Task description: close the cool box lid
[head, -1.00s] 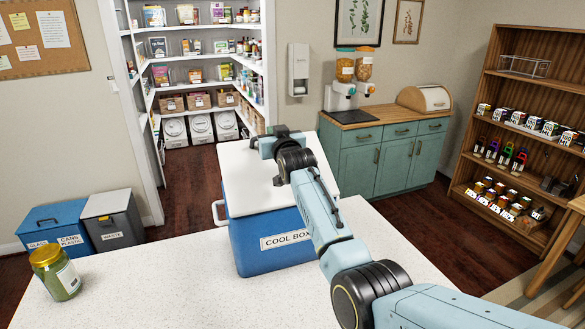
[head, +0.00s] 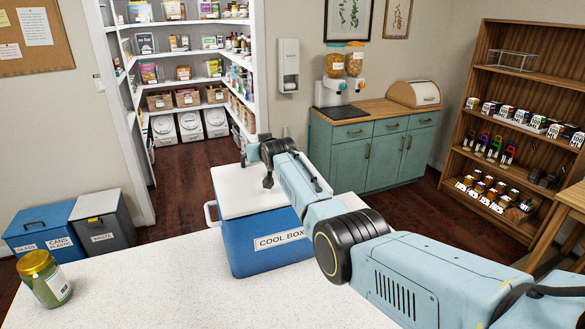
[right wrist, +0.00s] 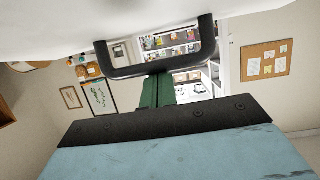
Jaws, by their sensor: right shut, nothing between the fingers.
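The blue cool box (head: 262,240) stands on the white counter in the head view, labelled on its front. Its white lid (head: 232,186) slopes only slightly over the box top; I cannot tell whether it is fully seated. My right arm reaches across from the right, and its gripper (head: 247,156) is over the lid's far part. The arm hides the lid's right side, and I cannot tell whether the gripper touches it. In the right wrist view the green fingers (right wrist: 158,90) are together and empty, with a pale surface close by. My left gripper is out of view.
A jar with a yellow lid (head: 45,280) stands on the counter (head: 150,285) at left. Waste bins (head: 103,220) stand beyond it. Teal cabinets (head: 372,155) are behind the arm. The counter between jar and box is clear.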

